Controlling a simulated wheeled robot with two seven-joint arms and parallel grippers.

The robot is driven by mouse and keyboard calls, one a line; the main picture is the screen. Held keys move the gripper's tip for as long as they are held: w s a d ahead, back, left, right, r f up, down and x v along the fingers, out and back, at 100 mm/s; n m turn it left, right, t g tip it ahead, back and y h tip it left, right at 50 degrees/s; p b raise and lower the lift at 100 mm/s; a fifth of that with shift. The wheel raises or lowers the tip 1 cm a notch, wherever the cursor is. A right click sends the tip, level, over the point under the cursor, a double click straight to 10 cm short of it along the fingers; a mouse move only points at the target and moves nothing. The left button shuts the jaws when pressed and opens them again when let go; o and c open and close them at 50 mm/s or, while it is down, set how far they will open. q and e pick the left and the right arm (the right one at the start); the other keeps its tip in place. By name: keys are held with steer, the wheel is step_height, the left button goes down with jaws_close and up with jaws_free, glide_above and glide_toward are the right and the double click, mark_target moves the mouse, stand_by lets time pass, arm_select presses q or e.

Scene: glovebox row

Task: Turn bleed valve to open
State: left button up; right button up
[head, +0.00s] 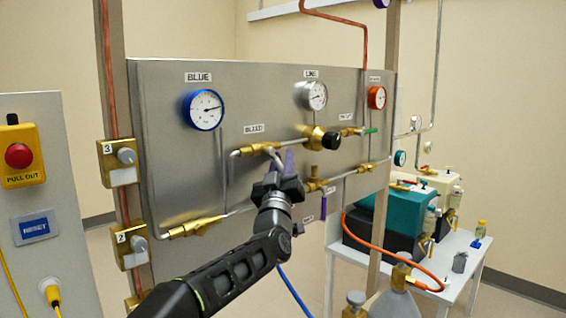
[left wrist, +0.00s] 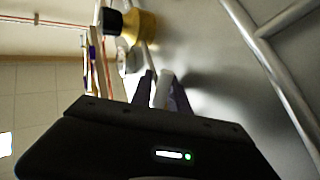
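The bleed valve (head: 258,148) is a brass fitting on the steel panel (head: 170,150), under the BLEED label (head: 254,129). My left gripper (head: 283,160) is in front of the panel, just below and right of this valve, and its fingers hide part of the handle. In the left wrist view, a pale lever-like piece (left wrist: 163,88) lies between the two close-set fingers (left wrist: 162,95), with almost no gap on either side. It looks like the valve's handle, and the fingers look shut on it. My right gripper is not in view.
A brass regulator with a black knob (head: 330,140) stands out to the right of the gripper. Gauges, pipes, a green-handled valve (head: 370,131) and a purple handle (head: 323,205) are nearby. A red stop button (head: 19,155) is at far left. A table with equipment (head: 460,262) stands right.

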mark_target(281, 172)
arm_select(q)
steer(key=shift+s+f, duration=0.1)
steer(key=b+v, duration=0.3)
steer(key=v, duration=0.4)
steer(key=shift+s+f, duration=0.1)
steer(key=shift+s, duration=0.15)
steer(key=shift+c, duration=0.3)
